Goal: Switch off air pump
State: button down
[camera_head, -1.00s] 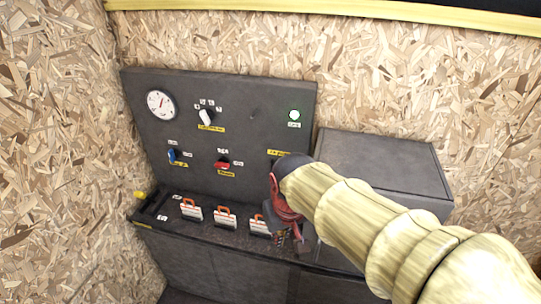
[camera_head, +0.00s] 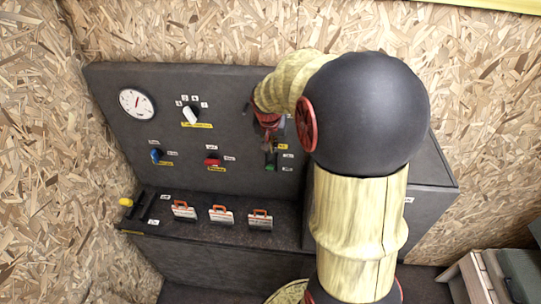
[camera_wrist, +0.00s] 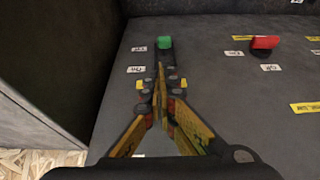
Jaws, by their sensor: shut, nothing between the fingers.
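The dark control panel (camera_head: 180,90) stands against the wall and carries several knobs with labels too small to read, so I cannot tell which one is the air pump's. A green switch (camera_head: 270,164) shows just below my gripper (camera_head: 270,146); it also shows in the wrist view (camera_wrist: 165,42). There, my gripper's fingertips (camera_wrist: 159,72) are together and empty, close to the green switch and pointing at it. I cannot tell whether they touch it. A red knob (camera_head: 212,161) is to the left in the head view and also shows in the wrist view (camera_wrist: 265,42).
A gauge (camera_head: 137,103), a white knob (camera_head: 190,115) and a blue knob (camera_head: 156,155) are on the panel's left. A dark box (camera_head: 425,190) stands right, partly behind my arm.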

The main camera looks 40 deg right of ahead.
aim_at(272, 165)
jog(key=x, duration=1)
jog(key=shift+w+a+f+b, duration=0.15)
jog(key=shift+w+a+b, duration=0.05)
jog(key=shift+b, duration=0.2)
jog(key=shift+d+f+b, duration=0.1)
jog(key=shift+f+b, duration=0.05)
jog(key=shift+b, duration=0.15)
